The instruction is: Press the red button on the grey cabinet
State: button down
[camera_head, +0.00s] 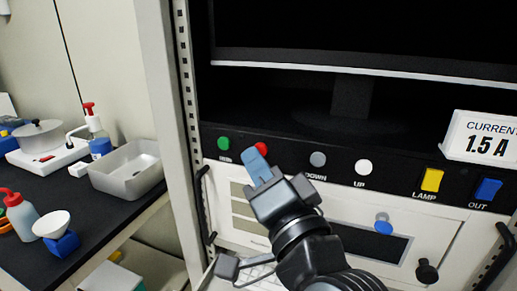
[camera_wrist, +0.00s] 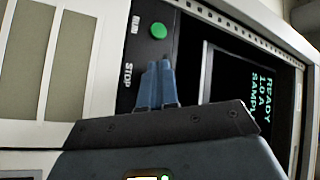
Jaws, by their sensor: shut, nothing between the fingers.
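The red button (camera_head: 262,148) is on the black strip of the grey cabinet (camera_head: 158,100), just right of a green button (camera_head: 223,143). My gripper (camera_head: 253,156) is shut and empty. Its blue fingertips overlap the left part of the red button in the head view. In the wrist view the closed fingertips (camera_wrist: 160,64) point at the panel beside the STOP label, below the green button (camera_wrist: 158,31). The red button is hidden there behind the fingers. I cannot tell whether the fingertips touch it.
Right along the strip are a grey button (camera_head: 318,159), a white button (camera_head: 364,167), a yellow switch (camera_head: 432,180) and a blue switch (camera_head: 488,189). A dark monitor (camera_head: 350,97) stands above. A side bench (camera_head: 105,212) on the left holds a grey tub (camera_head: 128,170) and bottles.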

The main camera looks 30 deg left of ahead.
jog(key=shift+s+d, duration=0.1)
jog(key=shift+s, duration=0.2)
jog(key=s+p, duration=0.1)
jog(key=s, duration=0.2)
jog(key=s+d+p, duration=0.1)
jog(key=s+p, duration=0.1)
jog(key=shift+s+d, duration=0.2)
jog(key=shift+s, duration=0.2)
dwell(0.8)
